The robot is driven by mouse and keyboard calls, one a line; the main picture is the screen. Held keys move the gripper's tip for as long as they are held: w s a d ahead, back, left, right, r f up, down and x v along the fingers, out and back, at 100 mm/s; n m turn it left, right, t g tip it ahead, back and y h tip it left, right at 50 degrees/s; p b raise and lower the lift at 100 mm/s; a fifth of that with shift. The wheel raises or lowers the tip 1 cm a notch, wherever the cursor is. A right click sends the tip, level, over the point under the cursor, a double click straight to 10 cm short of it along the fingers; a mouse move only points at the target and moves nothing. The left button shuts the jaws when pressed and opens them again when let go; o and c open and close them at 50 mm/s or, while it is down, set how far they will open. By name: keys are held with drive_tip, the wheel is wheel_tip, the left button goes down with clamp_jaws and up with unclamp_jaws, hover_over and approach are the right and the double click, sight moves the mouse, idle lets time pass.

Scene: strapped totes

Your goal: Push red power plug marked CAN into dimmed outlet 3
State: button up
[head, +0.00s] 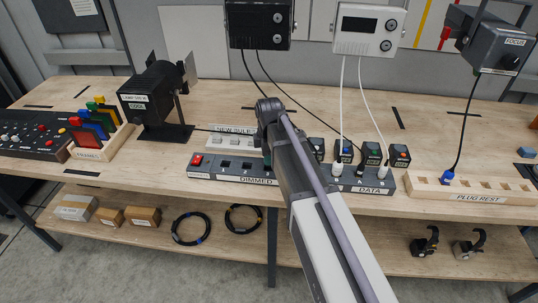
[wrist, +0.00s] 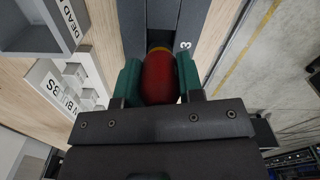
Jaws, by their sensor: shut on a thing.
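In the wrist view, my gripper (wrist: 158,72) has its green fingers shut on the sides of a red plug (wrist: 159,77). Its marking does not show. The plug's far end, with an orange-yellow edge, points to the dark outlet strip, and a white "3" shows just to the right. I cannot tell whether the plug touches the strip or has entered an opening. In the head view, the strip labelled DIMMED (head: 228,170) lies on the bench with several square outlets and a red switch at its left end. My arm hides the plug and the strip's right end.
The PLUG REST (head: 470,186) holds a blue plug further right. A NEW BULBS rack (head: 232,139) is behind the dimmed strip. A lamp (head: 155,98) stands left, and cables hang from wall boxes.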

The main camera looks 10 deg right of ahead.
drive_tip(key=shift+f, duration=0.15)
drive_tip(key=shift+f+b, duration=0.35)
drive_tip(key=shift+b, duration=0.15)
drive_tip(key=shift+f+b, duration=1.25)
drive_tip(key=o, duration=1.1)
drive_tip(key=shift+r, duration=0.1)
drive_tip(key=shift+r, duration=0.1)
wheel_tip(320, 180, up, 11)
drive_tip(key=p, duration=1.1)
drive_tip(key=shift+f, duration=0.2)
